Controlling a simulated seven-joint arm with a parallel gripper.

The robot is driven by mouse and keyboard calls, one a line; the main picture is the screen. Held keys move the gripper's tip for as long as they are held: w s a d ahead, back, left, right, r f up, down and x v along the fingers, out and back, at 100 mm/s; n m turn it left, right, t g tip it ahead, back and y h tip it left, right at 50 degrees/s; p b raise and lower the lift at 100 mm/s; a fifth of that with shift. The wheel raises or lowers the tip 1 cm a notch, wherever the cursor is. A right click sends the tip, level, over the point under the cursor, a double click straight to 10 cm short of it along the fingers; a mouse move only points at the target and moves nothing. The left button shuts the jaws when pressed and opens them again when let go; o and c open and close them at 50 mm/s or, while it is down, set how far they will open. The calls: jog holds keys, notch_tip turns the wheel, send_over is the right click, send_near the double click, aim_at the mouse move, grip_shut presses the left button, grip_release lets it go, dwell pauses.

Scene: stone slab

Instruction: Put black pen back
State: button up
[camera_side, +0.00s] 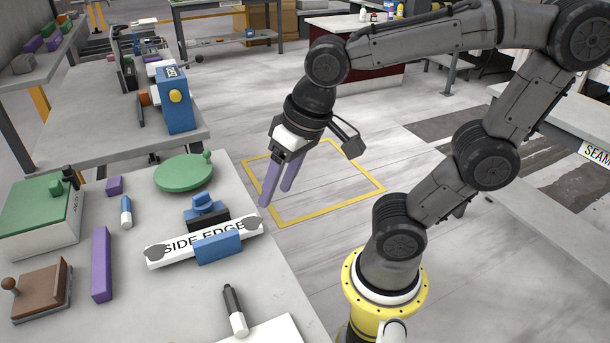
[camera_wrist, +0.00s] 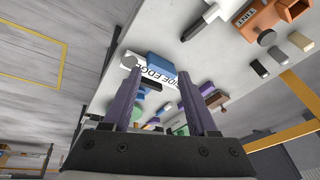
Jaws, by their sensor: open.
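A black pen (camera_side: 234,308) with a white end lies on the stone slab, near its front right edge in the side view. It also shows near the top of the wrist view (camera_wrist: 219,14). My gripper (camera_side: 276,195) hangs beside the slab's right edge in the side view, above the floor, with its purple fingers pointing down. The fingers (camera_wrist: 160,80) are open and empty, and apart from the pen. A blue and white pen (camera_side: 126,213) stands or lies farther left; I cannot tell which.
A white "SIDE EDGE" bar (camera_side: 180,252) with blue blocks lies near the pen. A green disc (camera_side: 183,172), purple bar (camera_side: 101,265), green-topped box (camera_side: 38,215) and brown block (camera_side: 42,290) share the slab. An orange "TINT" box (camera_wrist: 262,20) shows in the wrist view.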

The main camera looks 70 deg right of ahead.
jog(key=s+d+n+t, duration=0.1)
jog(key=s+d, duration=0.1)
jog(key=s+d+n, duration=0.1)
jog(key=n, duration=0.1)
jog(key=shift+s+d+r+t+h, duration=0.15)
jog(key=shift+s+d+t+h, duration=0.15)
jog(key=shift+s+d+t, duration=0.1)
jog(key=shift+o, duration=0.3)
dwell(1.5)
